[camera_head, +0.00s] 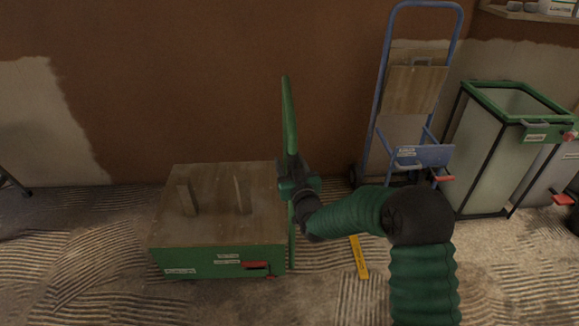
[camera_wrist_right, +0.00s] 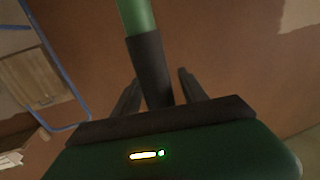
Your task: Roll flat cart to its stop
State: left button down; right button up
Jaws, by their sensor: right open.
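The flat cart (camera_head: 222,262) has a wooden deck and green sides and stands on the floor left of centre. Its upright green handle (camera_head: 288,112) rises at the deck's right end and has a dark grip lower down. My right gripper (camera_head: 294,176) is at this handle. In the right wrist view the green handle (camera_wrist_right: 137,15) and its dark grip stand between the two fingers of my right gripper (camera_wrist_right: 160,88). The fingers are open, with gaps on both sides of the grip. A yellow strip (camera_head: 359,258) lies on the floor right of the cart. My left gripper is out of view.
Two wooden blocks (camera_head: 242,195) stand up from the deck. A red pedal-like part (camera_head: 256,265) is on the cart's front. A blue hand truck (camera_head: 384,85) and a green-framed bin (camera_head: 487,150) stand at the right. Ridged floor left of the cart is mostly clear.

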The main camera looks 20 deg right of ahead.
grip_shut()
dwell(0.3)
dwell(1.1)
